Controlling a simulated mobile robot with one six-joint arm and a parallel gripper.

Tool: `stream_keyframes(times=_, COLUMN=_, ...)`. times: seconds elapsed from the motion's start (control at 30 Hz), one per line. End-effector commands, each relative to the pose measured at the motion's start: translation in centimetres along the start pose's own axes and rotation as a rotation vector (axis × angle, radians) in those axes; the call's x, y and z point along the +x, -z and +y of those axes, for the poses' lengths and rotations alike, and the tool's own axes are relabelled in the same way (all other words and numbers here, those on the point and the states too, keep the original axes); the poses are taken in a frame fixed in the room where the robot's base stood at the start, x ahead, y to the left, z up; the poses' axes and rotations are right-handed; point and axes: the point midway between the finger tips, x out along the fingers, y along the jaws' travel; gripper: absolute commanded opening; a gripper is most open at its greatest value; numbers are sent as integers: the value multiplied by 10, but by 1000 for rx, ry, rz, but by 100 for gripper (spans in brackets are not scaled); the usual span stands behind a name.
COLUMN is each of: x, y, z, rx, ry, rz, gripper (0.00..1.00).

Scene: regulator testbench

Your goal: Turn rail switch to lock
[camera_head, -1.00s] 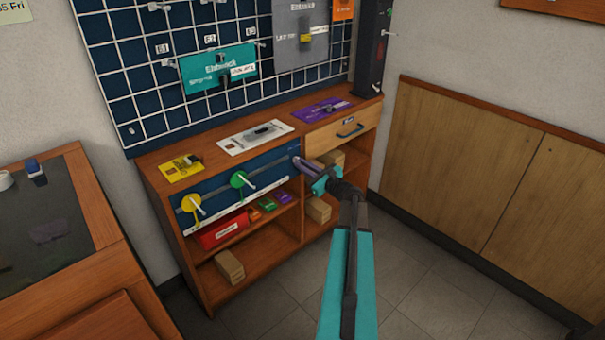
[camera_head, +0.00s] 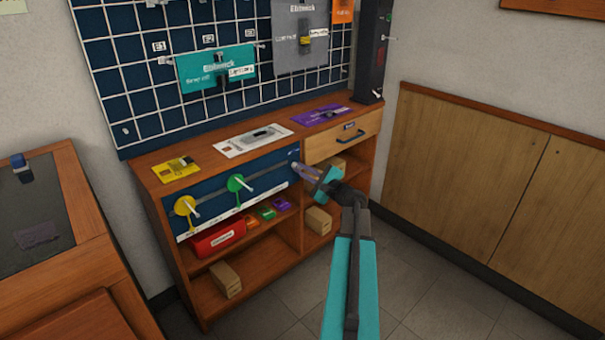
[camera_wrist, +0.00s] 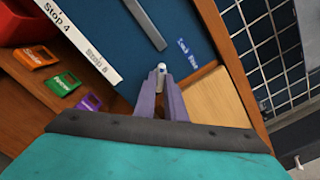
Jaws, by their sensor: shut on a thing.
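The rail switch (camera_wrist: 161,70) shows in the wrist view as a small pale knob between my fingertips, in front of the blue panel (camera_wrist: 110,40). My gripper (camera_wrist: 161,78) has its two purple fingers closed on it. A label reading "Lock Free" (camera_wrist: 187,55) is beside the knob. In the head view, my gripper (camera_head: 295,168) is at the right end of the blue panel (camera_head: 215,205), where the fingers hide most of the switch. Its exact turn angle cannot be told.
A grey rail (camera_head: 212,198) crosses the panel with a yellow disc (camera_head: 184,206) and a green disc (camera_head: 235,183), each with a pale lever. A white stop strip (camera_wrist: 85,45) runs below. The shelf holds a red box (camera_head: 215,238). A wooden drawer (camera_head: 340,137) is right of the panel.

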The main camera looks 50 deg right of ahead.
Motion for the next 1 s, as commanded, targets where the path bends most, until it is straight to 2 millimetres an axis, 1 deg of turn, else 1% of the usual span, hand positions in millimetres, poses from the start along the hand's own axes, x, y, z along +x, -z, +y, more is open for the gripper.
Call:
stream_keyframes(times=0.27, x=1, y=0, z=0, rx=-4, ry=0, rz=0, gripper=0)
stream_keyframes(times=0.3, x=1, y=-1, z=0, rx=-4, ry=0, rz=0, gripper=12)
stream_keyframes(times=0.37, x=1, y=-1, z=0, rx=-4, ry=0, rz=0, gripper=22)
stream_keyframes(times=0.4, x=1, y=0, z=0, rx=-3, ry=0, rz=0, gripper=29)
stream_keyframes(times=0.77, x=-1, y=0, z=0, rx=-2, ry=0, rz=0, gripper=29)
stream_keyframes(times=0.87, x=-5, y=-1, z=0, rx=-2, ry=0, rz=0, gripper=29)
stream_keyframes(times=1.0, x=-17, y=-1, z=-1, rx=-1, ry=0, rz=1, gripper=29)
